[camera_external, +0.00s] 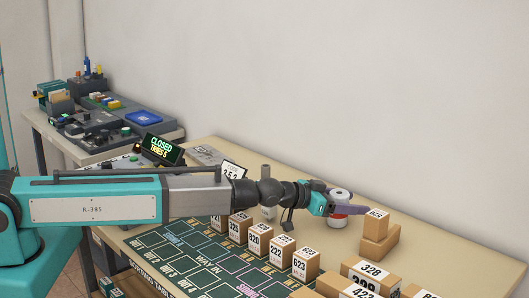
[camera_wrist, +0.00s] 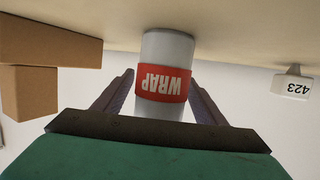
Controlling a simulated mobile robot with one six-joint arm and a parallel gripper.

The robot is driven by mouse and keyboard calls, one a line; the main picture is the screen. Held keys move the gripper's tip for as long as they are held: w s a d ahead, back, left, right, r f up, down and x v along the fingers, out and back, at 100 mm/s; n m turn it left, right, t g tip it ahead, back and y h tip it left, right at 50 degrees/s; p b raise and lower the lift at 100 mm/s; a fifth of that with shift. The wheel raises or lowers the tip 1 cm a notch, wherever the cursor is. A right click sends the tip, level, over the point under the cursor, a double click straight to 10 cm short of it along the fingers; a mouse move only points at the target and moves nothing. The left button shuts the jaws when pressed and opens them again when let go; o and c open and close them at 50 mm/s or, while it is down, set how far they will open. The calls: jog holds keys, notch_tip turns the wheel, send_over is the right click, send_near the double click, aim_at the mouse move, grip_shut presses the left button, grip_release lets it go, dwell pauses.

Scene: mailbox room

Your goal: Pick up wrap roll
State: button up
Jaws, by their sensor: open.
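The wrap roll (camera_wrist: 166,82) is a white cylinder with a red band reading "WRAP". In the wrist view it stands between the two fingers of my gripper (camera_wrist: 160,95), with a gap showing on each side near the tips. That view is upside down. In the external view the wrap roll (camera_external: 340,200) stands on the tan table, partly hidden behind the purple fingers of my gripper (camera_external: 345,208). My gripper is open around the roll, not closed on it.
Stacked cardboard boxes (camera_external: 375,226) stand just right of the roll. Several numbered boxes (camera_external: 260,238) line the green mat (camera_external: 190,262) in front. A white item marked 423 (camera_wrist: 291,85) shows in the wrist view. A sign reading "CLOSED" (camera_external: 162,147) stands behind my arm.

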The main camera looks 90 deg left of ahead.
dwell(0.4)
jog(key=c, duration=1.1)
jog(key=shift+r, duration=0.15)
jog(key=shift+r+b, duration=0.75)
jog(key=shift+r, duration=4.1)
